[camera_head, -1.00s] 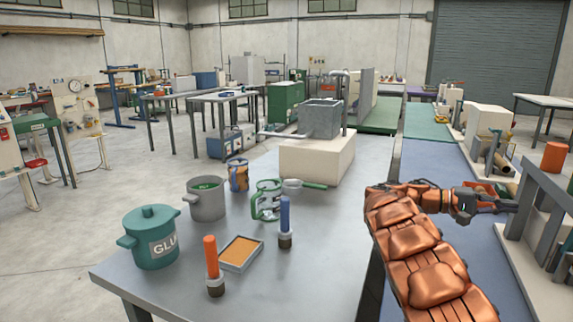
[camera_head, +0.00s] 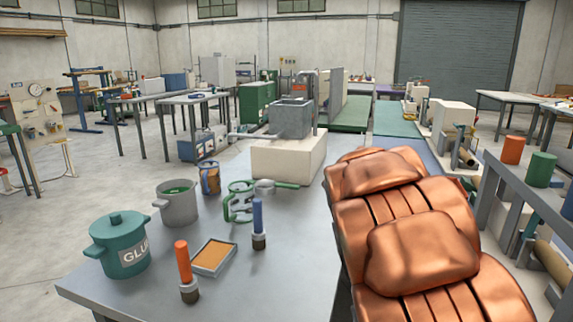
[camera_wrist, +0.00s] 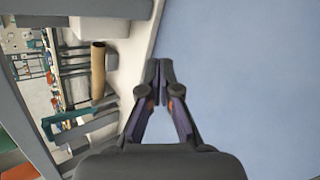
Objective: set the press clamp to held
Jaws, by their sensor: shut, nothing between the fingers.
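I cannot pick out the press clamp for certain in either view. My gripper (camera_wrist: 158,78) is shut and empty in the wrist view, with its dark fingertips together over the edge between a pale base and a blue surface (camera_wrist: 240,70). In the head view my copper-coloured arm covers the lower right, and the gripper is hidden behind it. A grey frame (camera_head: 490,190) stands to the right of my arm, partly hidden.
Orange (camera_head: 512,149) and green (camera_head: 540,169) cylinders are by the frame. A brown tube (camera_wrist: 98,70) lies left of my fingers. The left table holds a glue pot (camera_head: 120,245), a grey pot (camera_head: 178,204), brushes and a pale block (camera_head: 285,160). The blue surface beside my fingers looks clear.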

